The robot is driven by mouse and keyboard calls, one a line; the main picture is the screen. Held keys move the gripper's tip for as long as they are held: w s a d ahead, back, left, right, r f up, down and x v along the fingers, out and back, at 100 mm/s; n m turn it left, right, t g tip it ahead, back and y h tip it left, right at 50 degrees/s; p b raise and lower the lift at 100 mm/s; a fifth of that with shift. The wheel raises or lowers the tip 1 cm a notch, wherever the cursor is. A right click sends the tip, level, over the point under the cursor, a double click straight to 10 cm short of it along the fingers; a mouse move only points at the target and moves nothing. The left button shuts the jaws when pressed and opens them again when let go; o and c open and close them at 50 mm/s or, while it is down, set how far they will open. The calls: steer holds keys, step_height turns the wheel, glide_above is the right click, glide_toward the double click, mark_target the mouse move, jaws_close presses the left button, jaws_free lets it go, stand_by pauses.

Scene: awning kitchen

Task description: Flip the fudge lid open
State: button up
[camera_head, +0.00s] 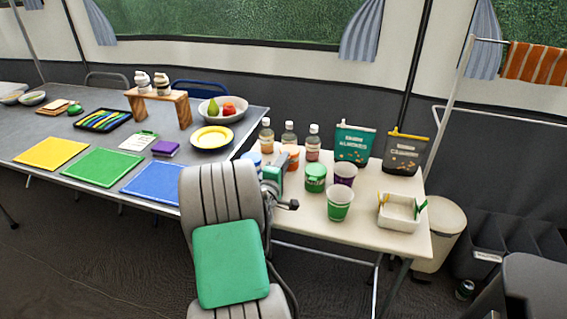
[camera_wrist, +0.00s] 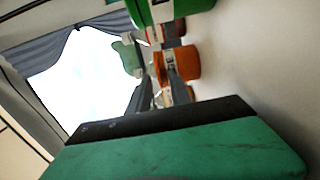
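No label reading fudge is legible, so I cannot tell which jar it is. Small lidded jars stand at the left of the cream table: a blue one (camera_head: 252,158), an orange one (camera_head: 291,153) and a green one (camera_head: 316,178). The orange jar (camera_wrist: 182,63) also shows in the wrist view just past my fingers, with the green jar (camera_wrist: 158,8) at the top edge. My gripper (camera_wrist: 160,82) is open and looks empty, its fingers apart and pointing toward the orange jar. In the head view, my arm hides much of the gripper and the table's near-left corner.
Several bottles (camera_head: 289,134) stand behind the jars. Purple (camera_head: 345,174) and green (camera_head: 339,204) cups stand to the right. Two pouches (camera_head: 354,143) are at the back, and a white basket (camera_head: 399,213) is at the right. The front table edge is partly clear.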

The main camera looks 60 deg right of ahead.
steer(key=shift+c, duration=0.5)
jaws_close()
stand_by(0.8)
